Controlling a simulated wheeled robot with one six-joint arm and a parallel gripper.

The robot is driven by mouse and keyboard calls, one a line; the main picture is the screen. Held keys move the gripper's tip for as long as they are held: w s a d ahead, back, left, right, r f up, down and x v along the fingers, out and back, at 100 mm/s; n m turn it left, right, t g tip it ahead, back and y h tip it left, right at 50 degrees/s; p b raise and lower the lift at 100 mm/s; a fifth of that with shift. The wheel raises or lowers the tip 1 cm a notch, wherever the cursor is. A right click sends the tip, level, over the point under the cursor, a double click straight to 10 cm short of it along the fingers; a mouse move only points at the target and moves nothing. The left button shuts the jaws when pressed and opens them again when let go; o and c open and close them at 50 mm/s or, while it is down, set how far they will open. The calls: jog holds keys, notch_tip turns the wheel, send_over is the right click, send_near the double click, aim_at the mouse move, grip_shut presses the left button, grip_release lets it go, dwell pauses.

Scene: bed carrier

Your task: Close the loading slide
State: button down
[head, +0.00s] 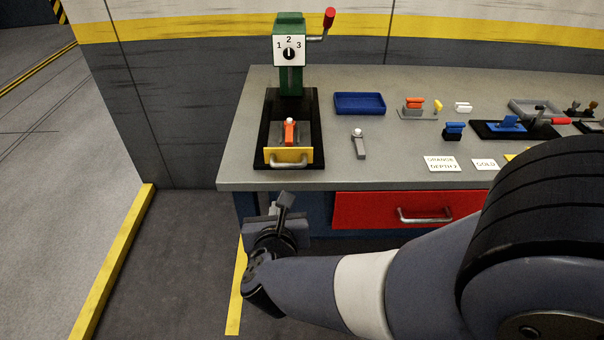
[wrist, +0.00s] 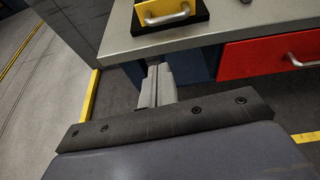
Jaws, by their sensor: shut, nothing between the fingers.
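The loading slide has a yellow front plate (head: 301,155) with a grey metal handle (head: 291,163). It is at the front end of its black base (head: 307,105), out from under the green press (head: 290,78). An orange piece (head: 290,134) with a white top sits in the slide behind the plate. In the wrist view the yellow plate (wrist: 152,12) and handle (wrist: 167,17) show at the top, cut by the frame. My gripper (head: 284,199) is shut and empty, in front of the bench edge and nearer than the handle, apart from it. Its fingers (wrist: 155,84) show below the bench edge.
The press has a red-knobbed lever (head: 329,18) and a 1-2-3 dial (head: 289,53). The grey bench (head: 230,160) also holds a blue tray (head: 360,103), a small grey tool (head: 359,145) and several parts and cards to the right. A red drawer (head: 372,208) is below.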

aim_at(286, 138)
jog(key=shift+m, duration=0.5)
jog(key=shift+w+d+r+p+x, duration=0.2)
jog(key=shift+r+x, duration=0.1)
jog(key=shift+x, duration=1.95)
jog(key=shift+w+d+r+p+x, duration=0.15)
jog(key=shift+r+x, duration=0.2)
jog(key=shift+x, duration=1.85)
jog(key=shift+w+d+r+p+x, duration=0.1)
jog(key=shift+d+r+p+x, duration=0.15)
jog(key=shift+x, duration=2)
jog(key=w+b, duration=0.1)
jog(key=w, duration=0.4)
jog(key=w+b, duration=0.1)
jog(key=w, duration=0.4)
jog(key=w+b, duration=0.2)
jog(key=w, duration=0.4)
jog(key=shift+d, duration=0.3)
jog(key=shift+s, duration=0.15)
jog(key=shift+f, duration=0.1)
